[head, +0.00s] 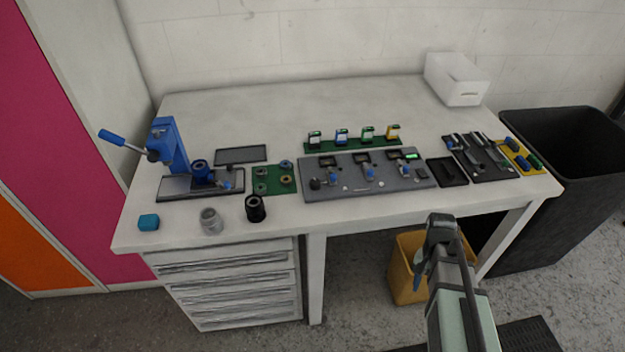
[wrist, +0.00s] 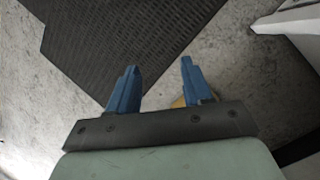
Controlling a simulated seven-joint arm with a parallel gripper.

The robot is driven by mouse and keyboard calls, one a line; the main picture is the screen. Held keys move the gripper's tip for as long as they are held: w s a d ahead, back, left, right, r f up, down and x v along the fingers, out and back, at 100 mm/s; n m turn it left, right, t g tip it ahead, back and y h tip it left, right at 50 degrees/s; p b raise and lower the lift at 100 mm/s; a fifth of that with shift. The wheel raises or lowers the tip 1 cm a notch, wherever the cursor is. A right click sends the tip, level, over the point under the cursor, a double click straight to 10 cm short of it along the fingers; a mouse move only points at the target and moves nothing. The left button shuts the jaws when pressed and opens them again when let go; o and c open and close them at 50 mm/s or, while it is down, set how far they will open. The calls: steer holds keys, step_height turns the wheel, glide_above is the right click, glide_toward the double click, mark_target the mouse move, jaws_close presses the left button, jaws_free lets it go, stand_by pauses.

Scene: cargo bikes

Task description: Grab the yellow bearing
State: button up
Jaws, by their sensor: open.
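My gripper (wrist: 159,75) is open and empty, with its two blue fingers apart over the floor in the wrist view. In the head view my gripper (head: 417,282) hangs in front of the table, below the tabletop edge and before the yellow bin. A small yellow-orange piece (head: 393,131) stands at the right end of a green rack (head: 350,145) towards the back of the table. It may be the yellow bearing, but it is too small to tell. My gripper is well away from it. Several ring-like parts (head: 286,179) sit on a green mat; none looks clearly yellow.
A blue lever press (head: 168,145) stands at the table's left. A grey panel (head: 370,184) lies before the rack. Black and grey cylinders (head: 256,208) stand near the front edge. A yellow bin (head: 402,280) is under the table, a black bin (head: 560,220) at right.

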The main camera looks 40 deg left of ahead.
steer(key=w+a+r+t, duration=0.1)
steer(key=a+r, duration=0.6)
steer(key=r, duration=0.3)
steer(key=w+a+r+t, duration=0.1)
steer(key=w+a+r, duration=0.1)
steer(key=a+r, duration=0.8)
steer(key=a, duration=0.3)
steer(key=a+r+n, duration=0.1)
steer(key=a+r, duration=0.2)
steer(key=a, duration=0.3)
steer(key=a+r+n+t+y, duration=0.1)
steer(key=a+r, duration=0.1)
steer(key=a, duration=0.4)
steer(key=shift+s+r, duration=0.25)
steer(key=shift+r, duration=0.1)
step_height(320, 180, up, 7)
steer(key=n+y, duration=0.1)
steer(key=n, duration=0.1)
glide_above(286, 178)
steer(key=shift+t, duration=0.3)
steer(key=f, duration=0.8)
steer(key=shift+s+f, duration=0.25)
steer(key=shift+w+d+f, duration=0.1)
steer(key=shift+w+f, duration=0.05)
steer(key=shift+f, duration=2.55)
steer(key=shift+c, duration=0.5)
steer(key=c, duration=0.7)
